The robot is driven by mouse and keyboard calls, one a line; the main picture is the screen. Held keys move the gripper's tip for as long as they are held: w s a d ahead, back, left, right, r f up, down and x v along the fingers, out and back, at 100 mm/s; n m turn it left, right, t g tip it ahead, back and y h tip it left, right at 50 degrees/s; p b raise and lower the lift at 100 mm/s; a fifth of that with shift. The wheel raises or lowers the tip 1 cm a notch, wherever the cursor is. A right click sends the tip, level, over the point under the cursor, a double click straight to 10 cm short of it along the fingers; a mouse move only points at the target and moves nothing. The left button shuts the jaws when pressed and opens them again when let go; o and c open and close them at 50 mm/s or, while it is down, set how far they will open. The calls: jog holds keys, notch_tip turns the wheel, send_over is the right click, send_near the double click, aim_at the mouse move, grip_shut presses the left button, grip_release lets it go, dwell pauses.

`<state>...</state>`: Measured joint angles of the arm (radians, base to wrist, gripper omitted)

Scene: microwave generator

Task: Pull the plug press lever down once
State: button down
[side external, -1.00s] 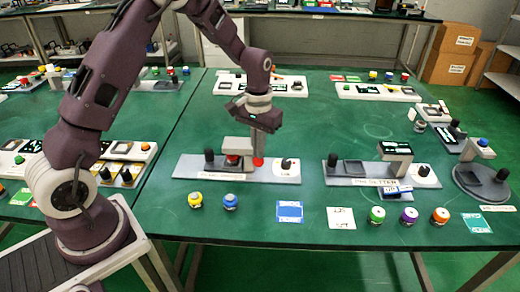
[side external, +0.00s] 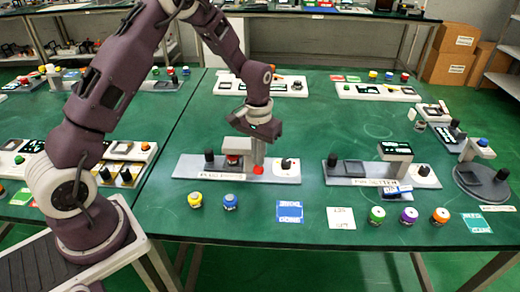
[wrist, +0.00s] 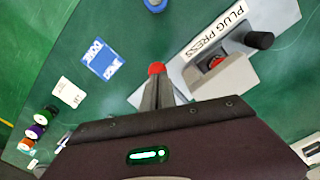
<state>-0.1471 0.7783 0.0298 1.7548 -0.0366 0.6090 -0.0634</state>
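The press lever's red ball end (side external: 258,170) is low, near the base. It also shows at my fingertips in the wrist view (wrist: 157,68). My gripper (side external: 258,160) points down from above, with its fingers close together and seeming shut on this red ball. The contact between fingers and ball is partly hidden.
A yellow button (side external: 194,200) and a blue button (side external: 231,202) stand in front of the press. A blue card (side external: 290,212) lies to their right. A second station (side external: 340,170) stands to the right, with a gap between the two bases.

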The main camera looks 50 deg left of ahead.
jog(key=shift+f, duration=0.5)
dwell(1.2)
jog(key=shift+r, duration=0.1)
notch_tip(320, 180, up, 10)
dwell(0.8)
jog(key=s+d+r+t, duration=0.25)
jog(key=s+r, duration=0.35)
jog(key=r, duration=0.3)
jog(key=s+d+r+m+t, duration=0.1)
jog(key=s+d+r, duration=0.1)
jog(key=s, duration=0.8)
jog(key=s+d+r+m+t, duration=0.2)
jog(key=s+r, duration=0.1)
jog(key=s, duration=0.8)
jog(key=shift+s+d+r, duration=0.2)
jog(key=shift+d+r, duration=0.05)
jog(key=shift+r, duration=0.1)
